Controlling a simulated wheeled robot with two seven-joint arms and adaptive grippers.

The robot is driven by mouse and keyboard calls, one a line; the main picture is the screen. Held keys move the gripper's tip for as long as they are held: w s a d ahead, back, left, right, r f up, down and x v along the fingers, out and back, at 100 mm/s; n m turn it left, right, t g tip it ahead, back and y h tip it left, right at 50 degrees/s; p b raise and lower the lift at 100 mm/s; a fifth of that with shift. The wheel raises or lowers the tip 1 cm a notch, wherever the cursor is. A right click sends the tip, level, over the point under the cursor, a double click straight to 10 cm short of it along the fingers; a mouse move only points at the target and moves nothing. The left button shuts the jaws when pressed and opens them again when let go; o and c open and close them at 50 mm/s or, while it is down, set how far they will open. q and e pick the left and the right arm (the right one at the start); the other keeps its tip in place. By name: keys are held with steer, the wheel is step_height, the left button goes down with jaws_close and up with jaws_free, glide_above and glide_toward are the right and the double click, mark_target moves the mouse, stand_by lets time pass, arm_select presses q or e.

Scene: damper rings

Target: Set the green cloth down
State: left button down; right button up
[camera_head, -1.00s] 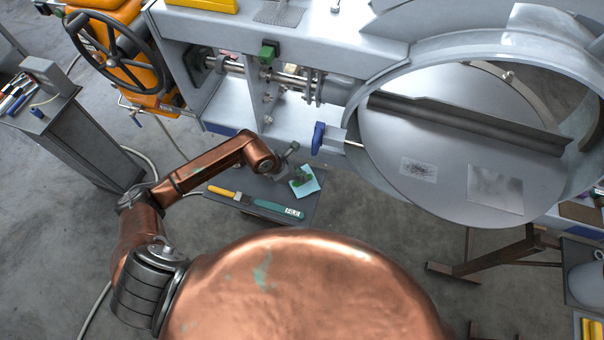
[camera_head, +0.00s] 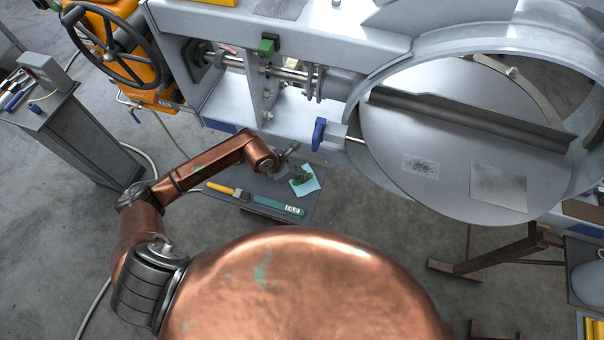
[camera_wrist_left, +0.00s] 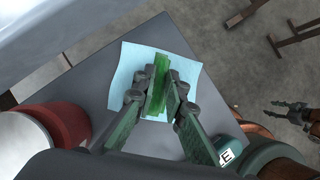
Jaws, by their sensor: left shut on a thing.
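The green cloth (camera_wrist_left: 158,82) is a narrow, folded green piece between the fingers of my left gripper (camera_wrist_left: 156,98). The gripper is shut on it. In the head view the green cloth (camera_head: 302,179) shows small, over a light blue square sheet (camera_head: 311,185). The blue sheet (camera_wrist_left: 128,65) lies on a small grey table (camera_wrist_left: 105,45), under the cloth and fingertips. I cannot tell whether the cloth touches the sheet. A dark gripper-like part with a copper link (camera_wrist_left: 294,110), perhaps my right gripper, shows at the right of the wrist view; its jaws are unclear.
A yellow-handled tool (camera_head: 222,188) and a green-handled tool (camera_head: 276,206) lie along the table's front. A blue handle (camera_head: 318,134) juts from the large grey machine (camera_head: 365,42) just behind. A red-brown cylinder (camera_wrist_left: 62,122) stands left in the wrist view.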

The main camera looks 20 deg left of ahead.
arm_select(q)
steer(key=shift+f, duration=0.25)
stand_by(0.3)
steer(key=c, duration=1.9)
jaws_free()
steer(key=shift+c, duration=0.2)
steer(key=c, duration=0.4)
steer(key=shift+o, duration=0.2)
steer(key=shift+r, duration=0.15)
steer(key=shift+s+a+r+p, duration=0.25)
steer(key=shift+a+r+p, duration=0.1)
steer(key=shift+r, duration=0.2)
steer(key=shift+r, duration=0.1)
